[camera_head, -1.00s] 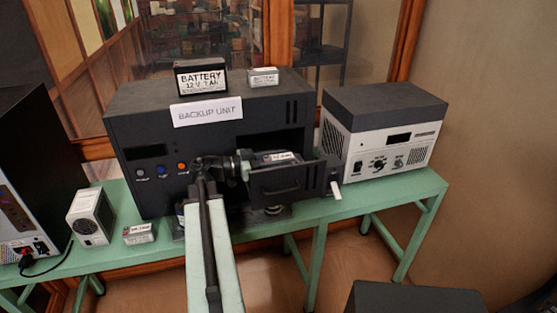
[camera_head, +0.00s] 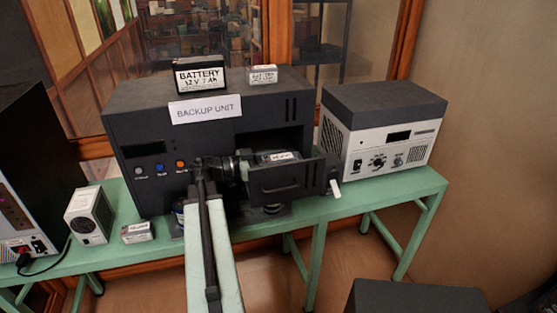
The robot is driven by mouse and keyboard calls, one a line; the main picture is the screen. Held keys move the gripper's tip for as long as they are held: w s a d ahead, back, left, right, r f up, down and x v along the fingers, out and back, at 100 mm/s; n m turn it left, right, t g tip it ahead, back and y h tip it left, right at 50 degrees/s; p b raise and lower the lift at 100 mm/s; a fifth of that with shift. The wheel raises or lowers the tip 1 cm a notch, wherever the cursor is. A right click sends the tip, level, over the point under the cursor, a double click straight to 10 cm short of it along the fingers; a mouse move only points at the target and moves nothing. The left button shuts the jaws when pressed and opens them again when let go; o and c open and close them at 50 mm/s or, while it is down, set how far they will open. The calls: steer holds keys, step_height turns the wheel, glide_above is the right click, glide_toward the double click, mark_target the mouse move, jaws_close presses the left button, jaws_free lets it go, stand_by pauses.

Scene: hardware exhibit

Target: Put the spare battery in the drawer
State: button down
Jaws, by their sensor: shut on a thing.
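The open drawer (camera_head: 287,185) sticks out of the front of the dark backup unit (camera_head: 150,120). A small battery with a white label (camera_head: 282,156) shows above the drawer's front panel, inside or just over the drawer; its lower part is hidden. My gripper (camera_head: 246,166) is at the drawer's left side, close to this battery. It looks shut on the battery, but the contact is not clear. A large black battery labelled 12 V 7 Ah (camera_head: 200,78) and a small grey one (camera_head: 263,75) stand on top of the unit. Another small battery (camera_head: 137,233) lies on the bench at left.
The green bench (camera_head: 400,190) carries everything. A grey power supply (camera_head: 383,130) stands right of the drawer, with a white-tipped lever (camera_head: 335,188) between them. A small white box (camera_head: 90,215) and a black case (camera_head: 30,170) stand at left.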

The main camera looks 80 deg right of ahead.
steer(key=c, duration=0.8)
jaws_free()
steer(key=shift+o, duration=0.2)
steer(key=shift+f, duration=0.1)
